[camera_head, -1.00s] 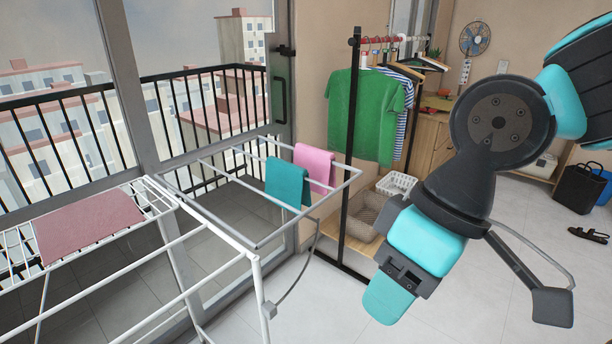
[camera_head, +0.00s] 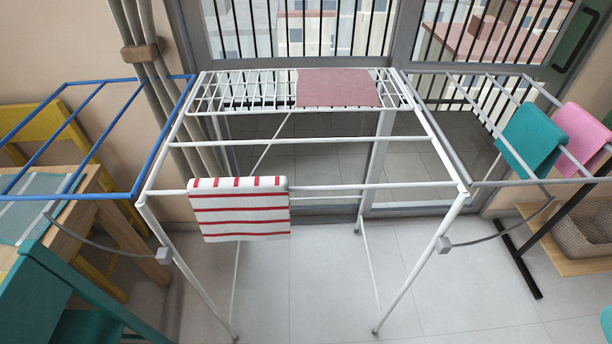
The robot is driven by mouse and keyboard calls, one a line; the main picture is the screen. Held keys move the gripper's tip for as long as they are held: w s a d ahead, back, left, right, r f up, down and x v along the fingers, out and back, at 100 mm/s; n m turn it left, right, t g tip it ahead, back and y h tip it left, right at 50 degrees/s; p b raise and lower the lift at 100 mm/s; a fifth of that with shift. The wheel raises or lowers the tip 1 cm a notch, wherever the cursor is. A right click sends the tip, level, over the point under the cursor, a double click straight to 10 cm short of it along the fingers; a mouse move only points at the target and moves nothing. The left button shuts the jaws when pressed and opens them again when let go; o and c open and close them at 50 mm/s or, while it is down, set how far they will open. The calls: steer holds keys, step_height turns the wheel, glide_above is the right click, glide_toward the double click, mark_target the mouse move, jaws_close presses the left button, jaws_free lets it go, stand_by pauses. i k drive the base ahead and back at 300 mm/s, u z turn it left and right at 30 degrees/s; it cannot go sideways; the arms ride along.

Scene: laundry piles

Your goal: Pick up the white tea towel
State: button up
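A white tea towel with red stripes (camera_head: 240,212) hangs folded over the front bar of the white drying rack (camera_head: 350,187), left of the middle. Its front face hangs free below the bar. My gripper is not in view. Only a small teal piece, probably of my arm, shows at the lower right edge, far from the towel.
A dusty pink cloth (camera_head: 337,87) lies on the rack's back shelf. A teal cloth (camera_head: 530,138) and a pink cloth (camera_head: 583,138) hang on the right wing. The blue left wing (camera_head: 70,198) is empty above a wooden table and chairs. Floor in front is clear.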

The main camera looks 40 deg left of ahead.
mark_target(250, 208)
steer(key=u, duration=1.7)
steer(key=k, duration=0.5)
steer(key=z, duration=0.4)
steer(key=i, duration=0.65)
steer(key=u, duration=1.05)
